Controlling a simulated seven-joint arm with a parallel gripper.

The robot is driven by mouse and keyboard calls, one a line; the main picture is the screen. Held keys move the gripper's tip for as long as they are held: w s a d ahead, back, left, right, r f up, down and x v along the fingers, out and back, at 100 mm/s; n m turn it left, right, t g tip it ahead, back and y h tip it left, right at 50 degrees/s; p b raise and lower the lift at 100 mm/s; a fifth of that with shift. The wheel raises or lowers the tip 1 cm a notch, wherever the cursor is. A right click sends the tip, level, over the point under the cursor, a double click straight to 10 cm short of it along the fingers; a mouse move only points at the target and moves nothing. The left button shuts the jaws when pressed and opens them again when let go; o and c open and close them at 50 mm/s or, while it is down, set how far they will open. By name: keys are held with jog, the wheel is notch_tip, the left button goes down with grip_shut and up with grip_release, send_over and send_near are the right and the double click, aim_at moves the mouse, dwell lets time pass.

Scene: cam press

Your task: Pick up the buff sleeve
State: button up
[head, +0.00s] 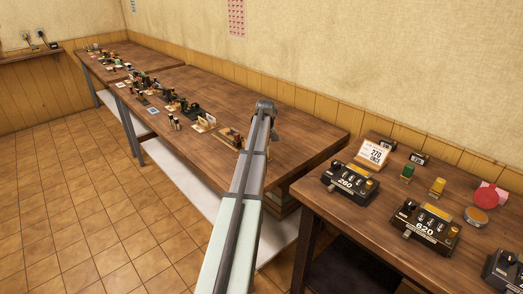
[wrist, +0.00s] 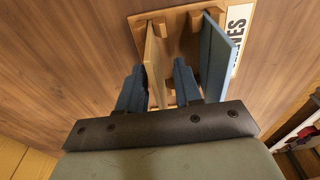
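The buff sleeve (wrist: 153,50) is a thin, pale tan panel standing on edge in a wooden rack (wrist: 182,24) in the wrist view. My gripper (wrist: 161,66) is open, with one blue finger on each side of the buff sleeve. A gap shows between the sleeve and the right finger; whether the left finger touches it I cannot tell. A blue sleeve (wrist: 219,52) stands in the same rack, just right of the right finger. In the head view my gripper (head: 265,106) is over the middle table, and the sleeves cannot be made out.
A white label (wrist: 238,32) ending in "VES" lies beside the rack. Several small items (head: 180,104) line the middle table (head: 305,135) to the left. The right-hand table (head: 335,212) holds black numbered boxes, one marked 260 (head: 348,184), and a red button (head: 487,197).

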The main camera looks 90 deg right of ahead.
dwell(0.4)
grip_shut()
